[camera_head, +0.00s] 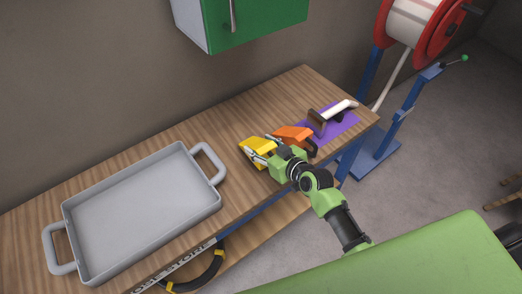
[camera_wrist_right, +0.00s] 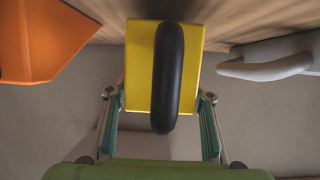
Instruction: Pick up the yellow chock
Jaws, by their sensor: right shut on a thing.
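The yellow chock (camera_head: 257,148) is at the front of the wooden workbench, right of the grey tray. In the right wrist view the yellow chock (camera_wrist_right: 190,70) fills the middle, with its black handle loop towards the camera. My right gripper (camera_head: 264,152) reaches it from the bench's front side. In the right wrist view its fingers (camera_wrist_right: 160,100) stand on both sides of the chock and are shut on it. Whether the chock touches the bench top is hard to tell. My left gripper is not in view.
An orange chock (camera_head: 293,134) stands close on the right. Behind it a purple mat (camera_head: 343,125) bears a white-and-brown tool (camera_head: 335,110). The grey tray (camera_head: 140,215), whose handle (camera_wrist_right: 270,65) seems to show in the wrist view, is on the left. A green cabinet (camera_head: 260,20) hangs above.

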